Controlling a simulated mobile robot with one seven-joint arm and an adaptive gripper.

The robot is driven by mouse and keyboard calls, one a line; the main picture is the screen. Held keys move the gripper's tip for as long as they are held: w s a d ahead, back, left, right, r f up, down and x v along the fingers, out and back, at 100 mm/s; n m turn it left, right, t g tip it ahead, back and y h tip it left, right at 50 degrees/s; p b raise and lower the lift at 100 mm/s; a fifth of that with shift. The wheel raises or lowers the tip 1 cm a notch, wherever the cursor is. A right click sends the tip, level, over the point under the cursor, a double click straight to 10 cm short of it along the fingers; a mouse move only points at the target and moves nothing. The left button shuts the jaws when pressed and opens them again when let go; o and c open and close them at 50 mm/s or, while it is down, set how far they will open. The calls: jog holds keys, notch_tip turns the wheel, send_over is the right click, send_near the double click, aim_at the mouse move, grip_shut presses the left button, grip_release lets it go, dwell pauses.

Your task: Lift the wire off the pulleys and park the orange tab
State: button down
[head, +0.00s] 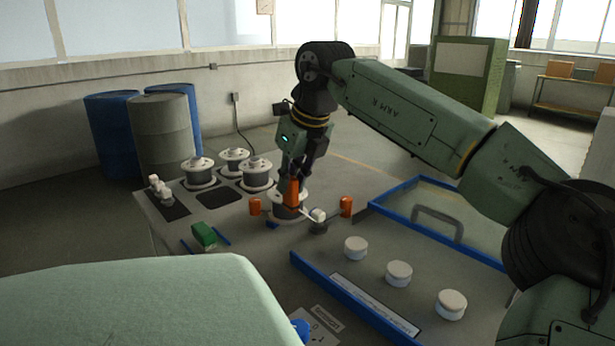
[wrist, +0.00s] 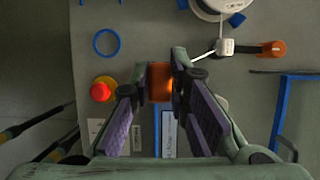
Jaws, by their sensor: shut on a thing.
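My gripper (head: 293,183) is shut on the orange tab (head: 292,194) and holds it upright in front of a spool (head: 281,211). In the wrist view the orange tab (wrist: 160,82) sits between the two fingers. A short pale strand, seemingly the wire (wrist: 204,54), runs from beside the right finger to a small white piece (wrist: 226,47). Three white round caps, perhaps the pulleys (head: 399,272), stand in a row on the bench at right front. I see no wire on them. An orange post (head: 254,207) stands left of my gripper and another (head: 346,206) right.
Three spools (head: 256,174) stand at the back left of the bench. A green block (head: 204,234) lies nearer. A blue-edged tray (head: 408,216) with a grey handle is at right. The wrist view shows a blue ring (wrist: 106,42) and a red button (wrist: 101,91).

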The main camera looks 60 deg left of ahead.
jog(key=s+a, duration=0.2)
jog(key=s, duration=1)
jog(key=shift+s+p, duration=0.25)
jog(key=shift+p, duration=0.05)
jog(key=shift+w, duration=0.15)
